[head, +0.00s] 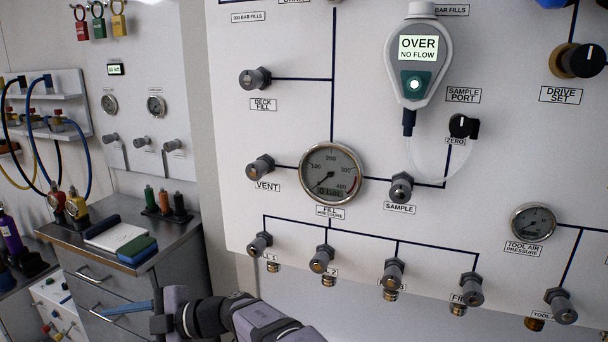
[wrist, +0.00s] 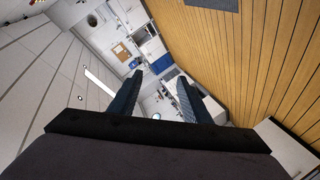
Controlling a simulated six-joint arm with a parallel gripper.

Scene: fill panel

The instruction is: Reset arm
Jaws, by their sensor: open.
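My gripper (head: 130,308) is at the lower left of the head view, in front of the drawer cabinet and away from the panel. Its blue fingers point left. In the wrist view the two fingers (wrist: 160,95) stand apart with nothing between them, so it is open and empty. The fill panel (head: 290,225) fills the middle and right of the head view. My gripper touches none of its knobs. The fill pressure gauge (head: 331,173) reads near 0 bar. A handheld meter (head: 417,65) on the panel shows "OVER NO FLOW".
Hoses (head: 87,150) hang at the far left. Valve knobs (head: 321,260) line the panel's lower edge. The wrist view shows wooden slats (wrist: 255,50) and a distant room.

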